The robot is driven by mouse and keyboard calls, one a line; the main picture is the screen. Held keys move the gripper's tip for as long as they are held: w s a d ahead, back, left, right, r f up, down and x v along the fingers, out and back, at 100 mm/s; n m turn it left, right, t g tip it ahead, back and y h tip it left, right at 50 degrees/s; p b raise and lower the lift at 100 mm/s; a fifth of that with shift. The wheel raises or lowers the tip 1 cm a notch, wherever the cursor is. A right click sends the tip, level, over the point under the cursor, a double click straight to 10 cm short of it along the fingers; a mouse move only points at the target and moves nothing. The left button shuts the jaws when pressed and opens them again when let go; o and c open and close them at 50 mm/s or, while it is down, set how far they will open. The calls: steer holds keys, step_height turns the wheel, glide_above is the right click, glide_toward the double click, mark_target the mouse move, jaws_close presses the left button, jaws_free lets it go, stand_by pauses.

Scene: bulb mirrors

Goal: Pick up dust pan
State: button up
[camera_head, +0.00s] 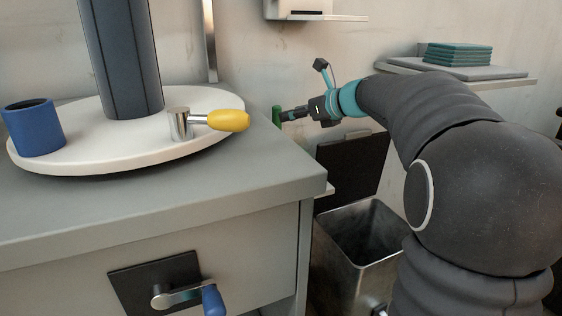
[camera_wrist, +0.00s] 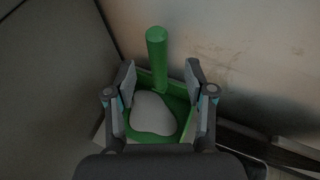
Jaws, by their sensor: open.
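The dust pan is green, with an upright round handle (camera_wrist: 157,58) and a pan (camera_wrist: 181,104) below it, in the wrist view. A smooth pale grey lump (camera_wrist: 152,112) lies in the pan. My gripper (camera_wrist: 160,72) is open, with one finger on each side of the handle's lower part in the picture; I cannot tell how far above it the fingers are. In the head view my gripper (camera_head: 283,116) reaches behind the counter's right end, close to a green piece (camera_head: 277,115) of the dust pan's handle. The rest of the pan is hidden by the counter there.
The grey counter (camera_head: 230,190) holds a white round plate (camera_head: 85,150), a blue cup (camera_head: 33,128) and a yellow-handled crank (camera_head: 228,120). An open metal bin (camera_head: 350,270) stands right of the counter. A shelf (camera_head: 500,73) holds teal items (camera_head: 458,54).

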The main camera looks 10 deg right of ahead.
mark_target(278, 118)
steer(key=shift+b+x, duration=0.45)
steer(key=shift+x, duration=2.7)
steer(key=shift+s+a+f, duration=0.1)
steer(key=shift+s+f, duration=0.05)
steer(key=shift+f, duration=0.05)
steer(key=shift+c, duration=0.2)
jaws_close()
